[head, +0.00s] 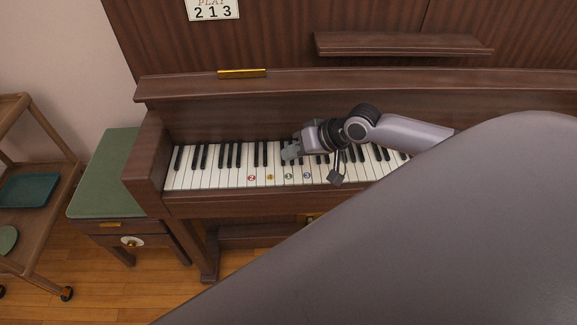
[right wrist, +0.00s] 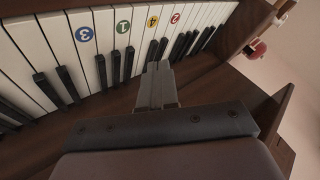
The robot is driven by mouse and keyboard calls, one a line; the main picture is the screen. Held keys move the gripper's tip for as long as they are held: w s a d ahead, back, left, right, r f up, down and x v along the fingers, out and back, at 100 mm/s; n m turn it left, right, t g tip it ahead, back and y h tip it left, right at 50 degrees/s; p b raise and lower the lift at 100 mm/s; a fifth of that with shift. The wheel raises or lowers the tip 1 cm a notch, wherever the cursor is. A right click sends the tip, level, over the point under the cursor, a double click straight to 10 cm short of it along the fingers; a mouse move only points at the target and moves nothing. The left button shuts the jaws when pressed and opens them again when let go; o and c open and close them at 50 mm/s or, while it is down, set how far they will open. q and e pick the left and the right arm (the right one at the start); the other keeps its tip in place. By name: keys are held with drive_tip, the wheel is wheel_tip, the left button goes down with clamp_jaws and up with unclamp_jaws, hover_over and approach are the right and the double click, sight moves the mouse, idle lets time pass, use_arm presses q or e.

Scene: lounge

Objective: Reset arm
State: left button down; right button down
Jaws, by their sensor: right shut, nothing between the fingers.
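My right gripper (head: 288,153) is over the piano keyboard in the head view, its fingers shut with nothing between them. The right wrist view shows the closed fingertips (right wrist: 157,72) close to the keys; I cannot tell whether they touch. The piano keys (head: 207,178) have round number stickers: a red 2 (head: 251,178), a yellow 4 (head: 270,177), a green 1 (head: 289,176) and a blue 3 (head: 307,175). The stickers also show along the white keys in the right wrist view. My left gripper is not in view.
The brown piano (head: 222,122) has a narrow shelf (head: 400,44) above it and a "PLAY 213" sign (head: 213,10) on its upper panel. A green-topped bench (head: 108,175) stands left of it. A wooden cart (head: 45,140) with a teal tray (head: 28,190) is at far left. My own arm covers the lower right.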

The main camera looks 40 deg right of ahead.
idle(0.6)
drive_tip(key=s+a+f, duration=0.1)
drive_tip(key=a, duration=0.1)
drive_tip(key=s+a+f+n, duration=0.1)
drive_tip(key=s+a+f, duration=0.1)
drive_tip(key=s+a+f+n, duration=0.1)
drive_tip(key=a+f, duration=0.1)
drive_tip(key=shift+s+a+f+t+y, duration=0.2)
drive_tip(key=shift+a+t+y, duration=0.1)
drive_tip(key=shift+t, duration=0.1)
drive_tip(key=s+a+f+n+t+h, duration=0.1)
drive_tip(key=s+f, duration=0.1)
drive_tip(key=s, duration=0.4)
drive_tip(key=s+a+f+n+t+h, duration=0.1)
drive_tip(key=s+a+f+h, duration=0.1)
drive_tip(key=s, duration=0.5)
drive_tip(key=shift+a+f+n+h+p, duration=0.25)
drive_tip(key=shift+f+n+h+p, duration=0.1)
drive_tip(key=shift+f, duration=0.35)
drive_tip(key=shift+s, duration=0.1)
